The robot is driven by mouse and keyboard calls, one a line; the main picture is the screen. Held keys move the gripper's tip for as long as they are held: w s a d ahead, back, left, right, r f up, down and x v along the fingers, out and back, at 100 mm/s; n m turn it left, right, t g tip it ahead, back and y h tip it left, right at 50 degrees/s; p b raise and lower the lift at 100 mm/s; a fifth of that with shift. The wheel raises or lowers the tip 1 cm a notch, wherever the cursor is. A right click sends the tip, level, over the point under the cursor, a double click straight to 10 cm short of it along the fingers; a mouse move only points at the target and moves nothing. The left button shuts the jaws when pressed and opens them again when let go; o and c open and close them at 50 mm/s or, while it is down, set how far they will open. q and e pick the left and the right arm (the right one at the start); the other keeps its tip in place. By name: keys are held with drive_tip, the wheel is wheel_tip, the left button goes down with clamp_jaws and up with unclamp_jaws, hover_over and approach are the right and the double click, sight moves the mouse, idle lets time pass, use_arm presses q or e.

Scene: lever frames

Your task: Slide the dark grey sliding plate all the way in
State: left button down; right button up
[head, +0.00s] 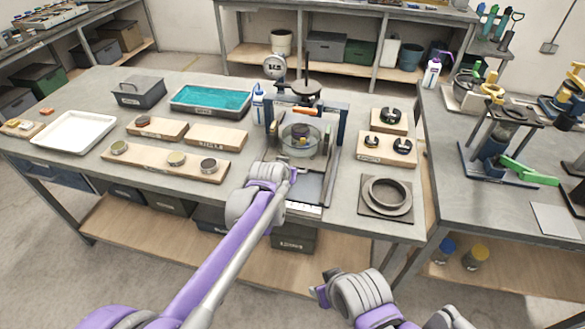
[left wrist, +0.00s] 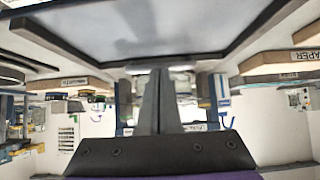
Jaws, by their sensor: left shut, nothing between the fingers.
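The dark grey sliding plate (head: 309,186) lies flat at the front of the press frame (head: 333,150), low between its side rails, with a pale labelled strip at its front edge. A glass dish (head: 301,139) with a dark piece in it stands behind it in the frame. My left gripper (head: 293,174) is above the plate's left part; contact cannot be told. In the left wrist view its fingers (left wrist: 160,100) are shut together and empty, below a broad grey dark-rimmed surface. My right gripper (head: 318,293) is low in front of the table; its fingers are unclear.
A square plate with a ring (head: 388,195) lies right of the press. Wooden blocks with small parts (head: 387,147) stand behind it. A long wooden board with discs (head: 165,163) lies to the left. A blue-labelled bottle (head: 258,106) stands beside the frame's back left.

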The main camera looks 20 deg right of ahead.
use_arm(q)
drive_tip(key=shift+w+d+p, duration=0.25)
drive_tip(key=shift+w+d, duration=0.35)
drive_tip(key=shift+w, duration=0.25)
drive_tip(key=shift+w+d+p, duration=0.2)
drive_tip(key=shift+w+d, duration=0.4)
drive_tip(key=shift+w, duration=0.3)
drive_tip(key=shift+w+d+p, duration=0.25)
drive_tip(key=shift+w+d, duration=0.35)
drive_tip(key=shift+w, duration=0.25)
drive_tip(key=shift+s+a+r, duration=0.5)
drive_tip(key=shift+s+a, duration=0.1)
drive_tip(key=shift+s, duration=0.25)
drive_tip(key=shift+s+a+r, duration=0.5)
drive_tip(key=shift+s+a, duration=0.05)
drive_tip(key=shift+s, duration=0.25)
drive_tip(key=shift+s+a+r, duration=0.5)
drive_tip(key=shift+s+a, duration=0.1)
drive_tip(key=shift+s, duration=0.25)
